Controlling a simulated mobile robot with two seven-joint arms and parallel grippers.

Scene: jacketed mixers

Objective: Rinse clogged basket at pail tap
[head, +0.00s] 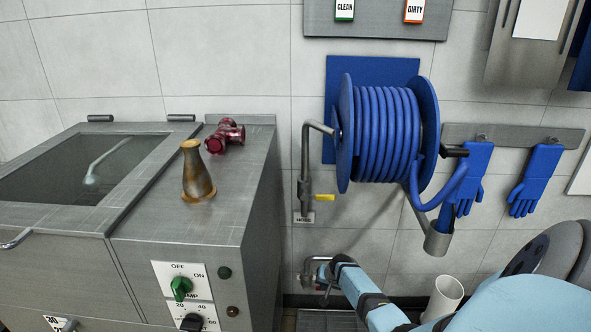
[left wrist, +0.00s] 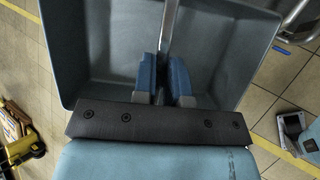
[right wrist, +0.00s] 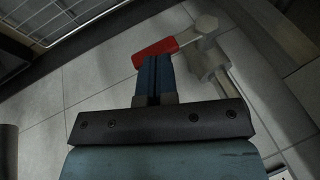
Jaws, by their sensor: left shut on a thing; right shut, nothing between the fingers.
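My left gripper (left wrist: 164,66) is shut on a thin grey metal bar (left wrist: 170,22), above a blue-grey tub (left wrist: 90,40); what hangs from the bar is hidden. I cannot make out a basket or pail. In the right wrist view a low tap (right wrist: 213,62) has a red lever (right wrist: 160,50). My right gripper (right wrist: 153,65) is shut and empty, its fingertips right by the lever; whether they touch is unclear. In the head view my right arm reaches down beside metal pipework (head: 308,275) low on the wall. My left gripper is out of the head view.
A steel washer unit (head: 240,150) at left carries a brown flask-shaped piece (head: 195,175) and a dark red fitting (head: 228,135). A blue hose reel (head: 390,130), a yellow-handled valve (head: 325,198) and blue gloves (head: 535,180) are on the wall. A wire rack (right wrist: 60,20) is near the right gripper.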

